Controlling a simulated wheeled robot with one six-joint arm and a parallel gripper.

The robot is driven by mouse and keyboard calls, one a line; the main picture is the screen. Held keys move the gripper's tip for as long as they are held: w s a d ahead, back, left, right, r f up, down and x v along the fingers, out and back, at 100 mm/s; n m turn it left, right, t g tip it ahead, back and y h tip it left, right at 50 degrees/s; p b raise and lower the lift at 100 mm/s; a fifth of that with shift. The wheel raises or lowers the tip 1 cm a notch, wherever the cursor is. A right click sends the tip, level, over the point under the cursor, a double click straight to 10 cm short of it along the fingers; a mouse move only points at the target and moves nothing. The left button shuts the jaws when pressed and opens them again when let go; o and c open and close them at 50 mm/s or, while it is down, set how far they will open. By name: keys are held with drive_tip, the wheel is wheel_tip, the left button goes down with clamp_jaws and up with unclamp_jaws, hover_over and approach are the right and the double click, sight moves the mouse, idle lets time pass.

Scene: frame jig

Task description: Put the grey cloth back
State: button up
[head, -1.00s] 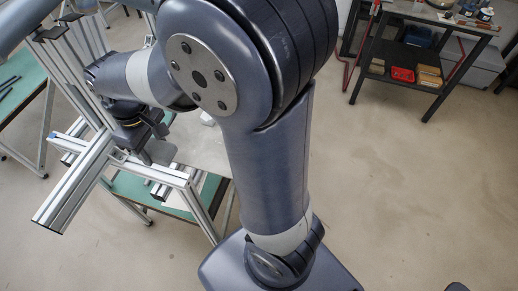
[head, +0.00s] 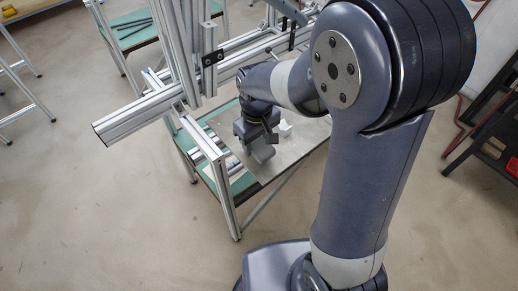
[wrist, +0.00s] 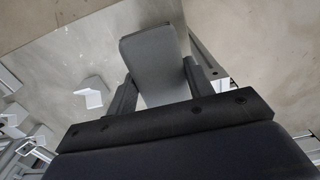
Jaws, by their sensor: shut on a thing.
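My gripper (wrist: 158,74) is shut on the grey cloth (wrist: 155,50), which looks like a flat, folded grey slab between the two dark fingers in the wrist view. In the head view my gripper (head: 259,138) hangs over the pale table top, with the cloth (head: 263,153) at its lower end. I cannot tell whether the cloth touches the table top.
The pale table top (head: 300,143) lies under my gripper. A small white block (head: 285,129) stands on it, close to the gripper. Aluminium frame beams (head: 140,108) rise at the left. A dark trolley (head: 495,150) stands at the far right. Open floor lies in front.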

sight(257, 151)
drive_tip(key=shift+f, duration=1.85)
drive_tip(key=shift+f, duration=0.2)
drive_tip(key=o, duration=1)
wheel_tip(257, 151, up, 12)
drive_tip(key=shift+r, duration=0.25)
